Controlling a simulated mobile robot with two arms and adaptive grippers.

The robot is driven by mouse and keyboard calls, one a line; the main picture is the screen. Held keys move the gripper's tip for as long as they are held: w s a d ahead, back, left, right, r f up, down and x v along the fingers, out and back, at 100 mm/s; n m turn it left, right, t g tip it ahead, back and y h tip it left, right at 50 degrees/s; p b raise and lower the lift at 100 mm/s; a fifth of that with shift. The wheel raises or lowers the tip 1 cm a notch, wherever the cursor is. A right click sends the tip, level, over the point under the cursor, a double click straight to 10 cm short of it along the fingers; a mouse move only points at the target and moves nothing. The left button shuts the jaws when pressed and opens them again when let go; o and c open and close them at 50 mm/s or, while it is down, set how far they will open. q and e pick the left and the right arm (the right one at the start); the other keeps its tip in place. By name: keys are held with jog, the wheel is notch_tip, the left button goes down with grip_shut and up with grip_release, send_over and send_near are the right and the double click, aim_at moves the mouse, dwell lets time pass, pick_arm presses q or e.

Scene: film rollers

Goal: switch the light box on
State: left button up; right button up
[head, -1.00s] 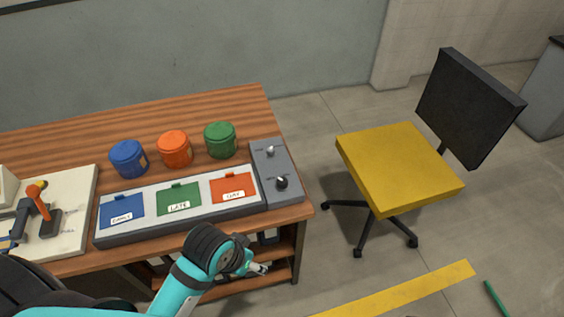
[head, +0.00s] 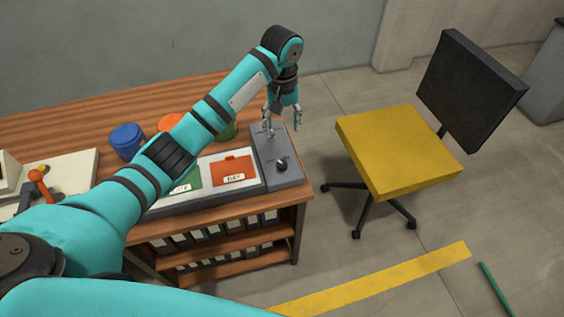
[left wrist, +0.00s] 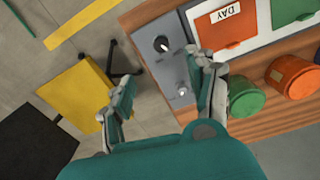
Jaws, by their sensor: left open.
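The light box (head: 232,199) lies on the wooden table with coloured cards on its pale top. It shows in part in the left wrist view (left wrist: 272,36). The grey control panel (head: 289,177) at its right end carries a small light toggle switch (left wrist: 182,89) and a dark round knob (head: 281,163). The knob also shows in the left wrist view (left wrist: 161,44). My left gripper (head: 283,121) is open and empty, pointing down over the panel's far end near the switch. In the left wrist view its fingers (left wrist: 166,72) are spread, the right one close beside the switch. My right gripper is out of view.
Blue (head: 127,141), orange (left wrist: 292,77) and green (left wrist: 244,97) jars stand behind the light box, partly covered by my left arm in the head view. A yellow chair (head: 398,150) stands right of the table (head: 60,129). Binders fill the shelves below.

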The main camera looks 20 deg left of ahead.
pick_arm(q)
jog(key=p, duration=0.1)
send_near(282, 164)
notch_tip(282, 164, down, 10)
jog(key=shift+r, duration=0.2)
jog(key=shift+c, duration=0.2)
jog(key=c, duration=1.1)
